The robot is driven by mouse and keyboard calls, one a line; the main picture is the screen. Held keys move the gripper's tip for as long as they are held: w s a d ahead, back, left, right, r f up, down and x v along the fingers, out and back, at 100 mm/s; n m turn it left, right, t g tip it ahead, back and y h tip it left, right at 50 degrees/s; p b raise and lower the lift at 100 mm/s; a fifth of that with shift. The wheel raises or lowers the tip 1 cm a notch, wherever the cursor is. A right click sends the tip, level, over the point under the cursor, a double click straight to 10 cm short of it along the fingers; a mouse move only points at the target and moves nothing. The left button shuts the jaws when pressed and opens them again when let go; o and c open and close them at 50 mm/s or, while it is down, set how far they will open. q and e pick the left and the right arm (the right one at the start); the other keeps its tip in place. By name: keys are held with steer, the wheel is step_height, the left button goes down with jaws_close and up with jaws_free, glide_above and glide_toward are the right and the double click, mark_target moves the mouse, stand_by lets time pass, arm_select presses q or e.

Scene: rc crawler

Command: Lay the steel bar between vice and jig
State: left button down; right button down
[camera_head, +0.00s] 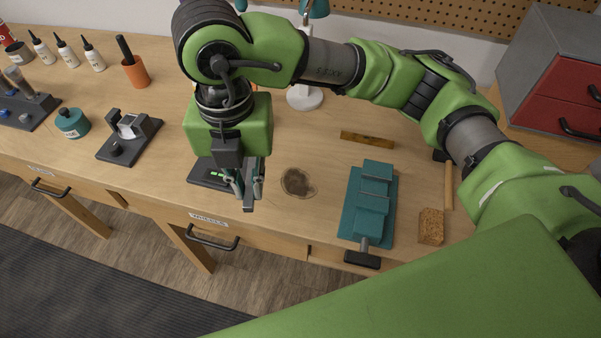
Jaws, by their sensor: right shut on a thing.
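The teal vice (352,217) stands on the right part of the bench, its black handle toward the front edge. A dark base with an upright silver-and-black fixture, seemingly the jig (113,152), stands at left. My right gripper (246,197) points down over the bench between them, left of a dark round stain. It is shut on a narrow grey piece, seemingly the steel bar, mostly hidden by the fingers. I cannot tell whether the piece touches the bench. My left gripper is not in view.
A brown wooden strip (367,138), a cork-like block (431,227) and a hammer (448,187) lie around the vice. A teal pot (72,123) and an orange cup (135,73) stand left.

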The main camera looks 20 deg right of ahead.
steer(key=m, duration=0.3)
steer(key=shift+w+a, duration=0.1)
steer(key=shift+a, duration=0.1)
steer(key=w+d+f+p, duration=0.2)
steer(key=w+d+f, duration=0.2)
steer(key=d, duration=0.3)
steer(key=p, duration=0.1)
glide_above(297, 185)
steer(key=f, duration=0.3)
steer(key=a+f, duration=0.1)
steer(key=shift+s+f, duration=0.2)
steer(key=shift+s, duration=0.15)
steer(key=shift+w+d+f, duration=0.1)
steer(key=shift+d+f, duration=0.1)
steer(key=f, duration=0.1)
steer(key=f+p, duration=0.2)
steer(key=shift+w+d+f, duration=0.2)
steer(key=shift+d+f, duration=0.1)
steer(key=shift+f, duration=0.35)
steer(key=c, duration=2.4)
jaws_free()
steer(key=o, duration=0.3)
steer(key=shift+r, duration=0.1)
